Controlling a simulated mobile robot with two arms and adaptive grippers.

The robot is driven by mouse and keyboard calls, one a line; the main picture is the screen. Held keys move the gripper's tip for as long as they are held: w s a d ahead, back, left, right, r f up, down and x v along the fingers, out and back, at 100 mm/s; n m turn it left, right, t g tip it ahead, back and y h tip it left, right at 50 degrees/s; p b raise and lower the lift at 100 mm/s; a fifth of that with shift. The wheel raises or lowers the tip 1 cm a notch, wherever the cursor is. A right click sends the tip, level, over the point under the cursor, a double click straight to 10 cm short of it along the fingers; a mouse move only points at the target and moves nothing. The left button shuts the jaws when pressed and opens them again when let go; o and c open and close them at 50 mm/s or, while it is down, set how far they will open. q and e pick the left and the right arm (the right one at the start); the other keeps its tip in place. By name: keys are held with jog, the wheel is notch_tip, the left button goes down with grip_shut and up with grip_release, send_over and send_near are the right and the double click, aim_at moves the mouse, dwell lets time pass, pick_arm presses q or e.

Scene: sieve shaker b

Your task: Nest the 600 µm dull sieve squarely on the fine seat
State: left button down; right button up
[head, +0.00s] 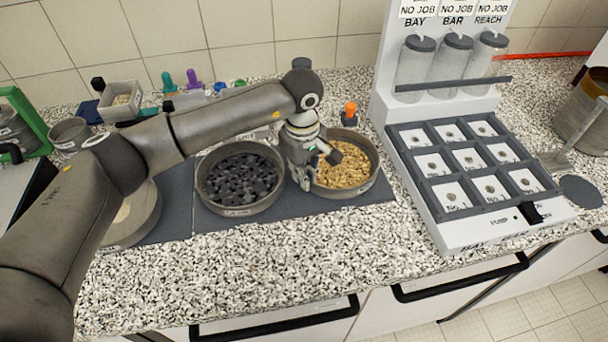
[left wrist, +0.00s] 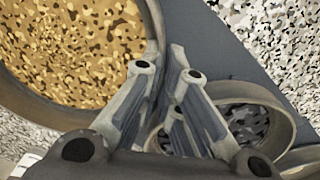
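A round metal sieve (head: 240,208) filled with dark pieces lies on the grey mat. A similar sieve (head: 370,185) with golden grains sits to its right, and its rim also shows in the left wrist view (left wrist: 154,22). I cannot read their labels, so I cannot tell which is the 600 µm dull sieve, or pick out the fine seat. My left gripper (head: 303,182) points down at the golden-grain sieve's left rim, between the two sieves. Its fingers (left wrist: 168,62) are close together at that rim; whether they clamp it is unclear. My right gripper is out of view.
Another round pan (head: 137,222) is partly hidden behind my left arm. A white rack with a dark grid tray (head: 455,208) stands right of the mat (head: 292,212). A metal vessel (head: 580,108) is at far right. The speckled counter (head: 250,270) in front is clear.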

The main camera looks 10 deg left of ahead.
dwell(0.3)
pick_arm(q)
jog(key=c, duration=1.6)
grip_release()
jog(key=shift+o, duration=0.2)
jog(key=shift+r, duration=0.1)
jog(key=shift+r+p, duration=1.15)
jog(key=shift+r, duration=2.3)
